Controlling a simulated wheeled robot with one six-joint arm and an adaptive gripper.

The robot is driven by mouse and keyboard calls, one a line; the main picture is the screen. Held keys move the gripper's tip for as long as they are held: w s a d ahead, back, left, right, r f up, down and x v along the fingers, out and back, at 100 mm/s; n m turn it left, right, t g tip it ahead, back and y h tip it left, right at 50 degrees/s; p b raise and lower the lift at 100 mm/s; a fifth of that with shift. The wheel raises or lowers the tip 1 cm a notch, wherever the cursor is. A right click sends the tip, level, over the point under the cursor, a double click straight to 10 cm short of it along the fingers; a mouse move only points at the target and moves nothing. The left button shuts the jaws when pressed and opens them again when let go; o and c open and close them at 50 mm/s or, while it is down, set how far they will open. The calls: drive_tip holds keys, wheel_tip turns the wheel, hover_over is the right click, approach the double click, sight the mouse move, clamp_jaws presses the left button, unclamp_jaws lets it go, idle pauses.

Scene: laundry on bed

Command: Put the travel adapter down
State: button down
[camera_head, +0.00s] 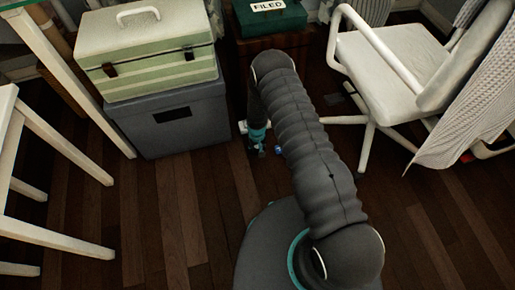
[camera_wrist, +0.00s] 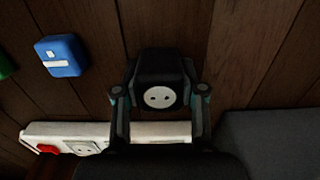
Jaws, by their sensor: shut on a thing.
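The travel adapter (camera_wrist: 158,98) is a dark block with a round white two-hole socket face in the wrist view. My gripper (camera_wrist: 159,90) is shut on it, one finger at each side. In the head view my gripper (camera_head: 257,142) is low near the wooden floor, in front of the dark cabinet; the adapter cannot be made out there. A white power strip (camera_wrist: 100,137) with a red switch lies just below the adapter in the wrist view, partly hidden by my gripper. I cannot tell whether the adapter touches the floor or the strip.
A blue block (camera_wrist: 62,56) lies on the floor left of the adapter, with a green thing at the edge. A grey storage box (camera_head: 178,122) carries a green-striped case (camera_head: 150,72). A white chair (camera_head: 395,75) stands at right.

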drive_tip(key=shift+f+b, duration=0.3)
drive_tip(key=shift+f, duration=0.05)
drive_tip(key=c, duration=0.7)
unclamp_jaws()
drive_tip(key=shift+o, duration=0.2)
drive_tip(key=shift+r, duration=0.2)
